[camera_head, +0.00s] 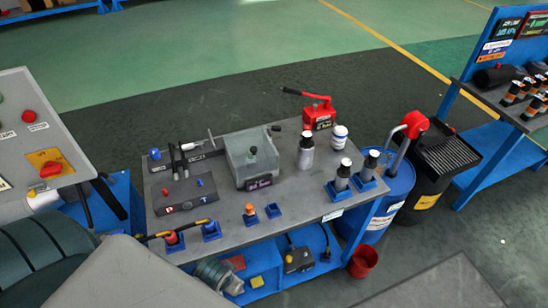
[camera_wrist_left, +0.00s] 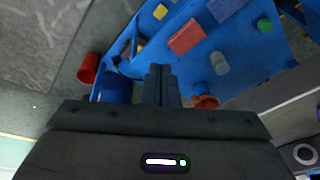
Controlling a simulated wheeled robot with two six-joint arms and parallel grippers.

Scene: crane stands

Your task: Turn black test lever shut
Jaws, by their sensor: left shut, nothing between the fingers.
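A black upright lever (camera_head: 173,160) stands on the left part of the grey bench (camera_head: 225,207), at a dark plate behind a grey valve block (camera_head: 183,194). A second black knob (camera_head: 253,151) sits on a grey box (camera_head: 249,165) in the bench's middle. I cannot tell for sure which is the test lever, nor its exact setting. My left gripper (camera_wrist_left: 162,86) shows in the left wrist view, its fingers closed together with nothing between them. Neither black part shows clearly there. My right gripper is in neither view.
A red hand pump (camera_head: 318,115), a grey bottle (camera_head: 306,150) and a white jar (camera_head: 339,137) stand on the bench. Blue drum (camera_head: 392,190) and red bucket (camera_head: 363,262) are at its right. The wrist view shows blue shelving (camera_wrist_left: 240,50) and the red bucket (camera_wrist_left: 88,68).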

